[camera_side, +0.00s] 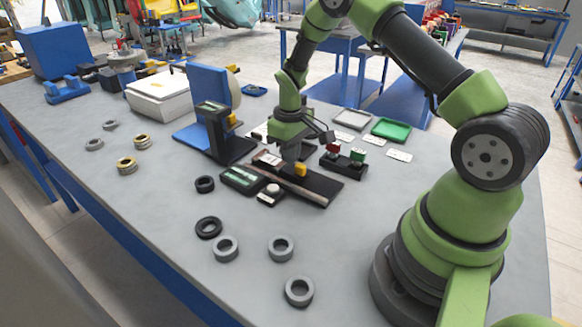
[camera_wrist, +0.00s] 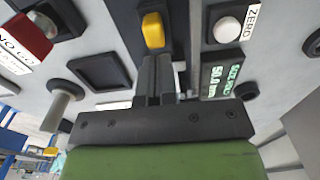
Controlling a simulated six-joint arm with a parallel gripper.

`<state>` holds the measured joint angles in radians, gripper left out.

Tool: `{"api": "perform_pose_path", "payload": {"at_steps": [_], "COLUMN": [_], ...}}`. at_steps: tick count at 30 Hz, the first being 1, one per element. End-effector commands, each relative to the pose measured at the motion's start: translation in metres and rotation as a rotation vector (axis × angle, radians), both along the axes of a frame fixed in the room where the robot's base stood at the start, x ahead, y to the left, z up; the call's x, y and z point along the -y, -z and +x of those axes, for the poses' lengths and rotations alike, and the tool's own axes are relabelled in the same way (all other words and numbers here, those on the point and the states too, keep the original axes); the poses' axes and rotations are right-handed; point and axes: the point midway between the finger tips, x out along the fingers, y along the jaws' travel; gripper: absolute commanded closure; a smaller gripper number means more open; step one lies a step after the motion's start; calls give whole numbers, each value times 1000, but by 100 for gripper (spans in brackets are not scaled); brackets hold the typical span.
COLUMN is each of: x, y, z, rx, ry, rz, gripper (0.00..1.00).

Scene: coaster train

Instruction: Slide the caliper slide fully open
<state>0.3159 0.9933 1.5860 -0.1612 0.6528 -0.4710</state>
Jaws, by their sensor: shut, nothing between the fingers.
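The caliper (camera_side: 322,187) is a dark station on the grey bench, with a small display at its left end in the side view. Its slide carries a yellow knob (camera_side: 301,169), which also shows at the top of the wrist view (camera_wrist: 153,30). My gripper (camera_side: 292,158) is over the caliper, close to the knob. In the wrist view its fingers (camera_wrist: 157,62) are together and empty, with their tips just below the knob. I cannot tell whether they touch it. The green display (camera_wrist: 222,80) seems to read 50.0 mm.
A white ZERO button (camera_wrist: 227,30) is beside the display. A blue and black stand (camera_side: 209,115) is to the left. Several grey rings (camera_side: 281,247) lie in front.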

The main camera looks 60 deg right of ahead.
Motion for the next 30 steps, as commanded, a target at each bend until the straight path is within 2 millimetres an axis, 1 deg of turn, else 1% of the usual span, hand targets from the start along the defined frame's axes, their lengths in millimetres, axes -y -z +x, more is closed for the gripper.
{"api": "perform_pose_path", "payload": {"at_steps": [1,19,23,30], "x": [-2,-2,-2,-2], "y": [11,11,7,-8], "z": [1,0,1,3], "rx": [5,3,4,3], "ry": [-23,-24,-24,-23], "rz": [-3,-3,-3,-3], "gripper": [100,100,100,100]}}
